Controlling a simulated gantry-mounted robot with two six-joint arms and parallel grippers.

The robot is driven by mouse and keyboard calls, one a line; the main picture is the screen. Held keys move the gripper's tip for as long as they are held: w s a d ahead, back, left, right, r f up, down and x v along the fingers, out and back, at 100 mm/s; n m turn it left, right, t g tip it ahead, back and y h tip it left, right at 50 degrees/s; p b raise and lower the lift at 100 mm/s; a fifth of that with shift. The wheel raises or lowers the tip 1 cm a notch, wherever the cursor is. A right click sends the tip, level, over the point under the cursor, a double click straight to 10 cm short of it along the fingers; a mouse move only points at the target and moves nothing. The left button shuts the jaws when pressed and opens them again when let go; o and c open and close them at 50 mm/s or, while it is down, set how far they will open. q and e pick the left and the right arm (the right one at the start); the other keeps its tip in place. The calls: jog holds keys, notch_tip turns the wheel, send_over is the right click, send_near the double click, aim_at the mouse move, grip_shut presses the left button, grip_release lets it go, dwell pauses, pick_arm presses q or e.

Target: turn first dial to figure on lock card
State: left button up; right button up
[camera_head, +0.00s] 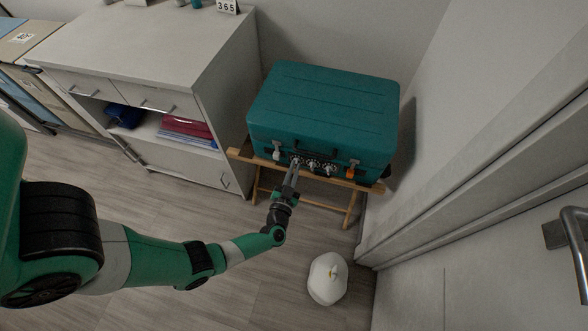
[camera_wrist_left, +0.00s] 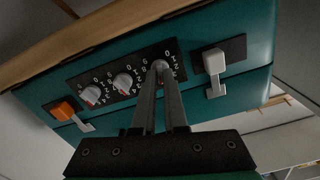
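The teal case (camera_head: 322,105) lies on a wooden stand, with three dials on a dark plate on its front. The first dial (camera_wrist_left: 161,66) is at the left end of the row in the head view; it is at the right end in the wrist view, which shows the case inverted. My left gripper (camera_head: 296,166) reaches the case front, and its narrow-set fingers (camera_wrist_left: 161,78) appear closed around this dial. They partly hide it and its setting. The lock card (camera_head: 228,6) reads 365 and stands on the cabinet top. My right gripper is out of view.
The middle dial (camera_wrist_left: 123,82) and far dial (camera_wrist_left: 91,94) sit close beside the held one. A white latch (camera_wrist_left: 215,64) and an orange latch (camera_wrist_left: 64,110) flank the plate. The wooden stand (camera_head: 240,154) juts out below. A white bin (camera_head: 327,279) is on the floor.

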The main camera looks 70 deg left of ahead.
pick_arm(q)
grip_shut()
jog(key=shift+n, duration=0.3)
jog(key=n, duration=0.5)
jog(key=n+b, duration=0.1)
jog(key=n, duration=0.5)
jog(key=shift+s+a+f, duration=0.1)
jog(key=shift+s, duration=0.05)
dwell(0.4)
jog(key=o, duration=0.5)
grip_release()
jog(key=shift+o, duration=0.2)
